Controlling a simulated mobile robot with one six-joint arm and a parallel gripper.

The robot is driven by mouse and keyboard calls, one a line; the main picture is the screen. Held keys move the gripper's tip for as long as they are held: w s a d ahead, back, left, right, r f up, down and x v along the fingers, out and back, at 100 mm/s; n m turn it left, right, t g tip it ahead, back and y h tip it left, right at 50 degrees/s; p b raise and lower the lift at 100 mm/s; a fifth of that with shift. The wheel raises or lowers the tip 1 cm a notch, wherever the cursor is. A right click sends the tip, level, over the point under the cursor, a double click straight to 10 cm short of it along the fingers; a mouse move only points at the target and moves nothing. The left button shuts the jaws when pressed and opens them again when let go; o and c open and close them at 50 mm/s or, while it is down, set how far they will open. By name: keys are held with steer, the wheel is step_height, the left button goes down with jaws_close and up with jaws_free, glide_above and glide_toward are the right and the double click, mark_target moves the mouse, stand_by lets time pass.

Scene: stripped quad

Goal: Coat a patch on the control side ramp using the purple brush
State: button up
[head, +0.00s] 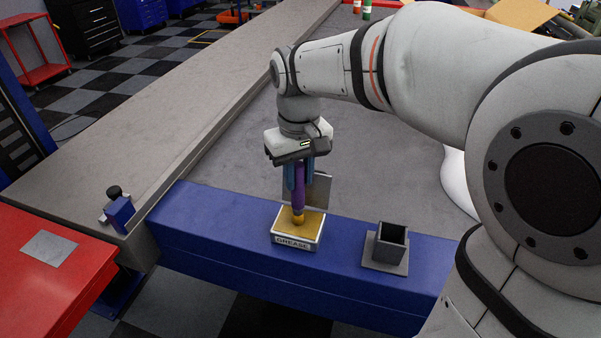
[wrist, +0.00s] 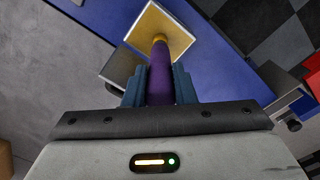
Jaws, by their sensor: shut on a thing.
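My gripper (head: 299,178) is shut on the purple brush (head: 299,194) and points down over the blue beam. The brush is upright, and its yellow lower end is at the yellow surface of the grease tin (head: 296,241). Whether the tip presses into the grease is hard to tell. The wrist view shows the purple handle (wrist: 160,78) between the blue fingers and the tin (wrist: 182,31) beyond. On the left, a red sloped surface (head: 52,290), which looks like the control side ramp, bears a grey square patch (head: 48,248), near a small blue control box (head: 120,212).
A grey plate (head: 321,189) stands behind the tin, close to the brush. An open square grey holder (head: 388,247) stands on the blue beam (head: 210,225) to the right. A long grey raised edge (head: 185,130) runs back on the left. The beam left of the tin is clear.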

steer(key=shift+r+p, duration=2.95)
steer(key=shift+r, duration=0.55)
